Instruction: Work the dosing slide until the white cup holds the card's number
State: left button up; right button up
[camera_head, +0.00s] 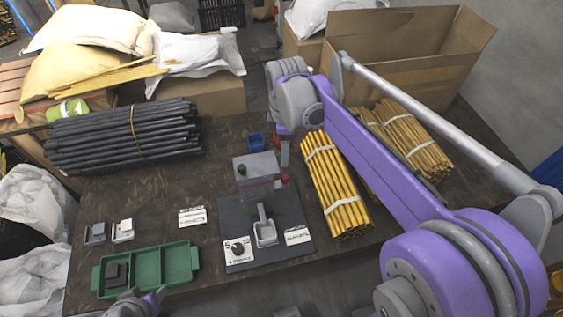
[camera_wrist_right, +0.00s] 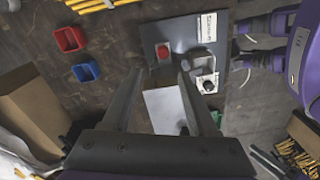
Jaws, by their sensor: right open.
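My right gripper (camera_head: 284,155) is open and empty above the back of the press. In the right wrist view its fingers (camera_wrist_right: 162,72) point towards the red knob (camera_wrist_right: 163,51). My left gripper (camera_head: 137,303) is at the bottom edge, partly cut off.
A green tray (camera_head: 174,252) with a dark block is at left front. A blue bin (camera_head: 256,140) stands behind the press. Yellow rods (camera_head: 333,185) lie right; black rods (camera_head: 120,135) lie back left.

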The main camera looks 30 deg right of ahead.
aim_at(285, 176)
jog(key=f, duration=0.1)
jog(key=s+f, duration=0.1)
jog(key=shift+s+a+f, duration=0.1)
jog(key=shift+a+f, duration=0.05)
jog(key=shift+f, duration=0.25)
jog(key=f, duration=0.5)
jog(key=f+b, duration=0.1)
jog(key=f, duration=0.1)
jog(key=shift+w+f, duration=0.25)
pick_arm(q)
jog(key=shift+s+a+f, duration=0.15)
jog(key=shift+s+f, duration=0.3)
jog(key=shift+f, duration=0.05)
pick_arm(e)
jog(key=shift+c, duration=0.3)
grip_shut()
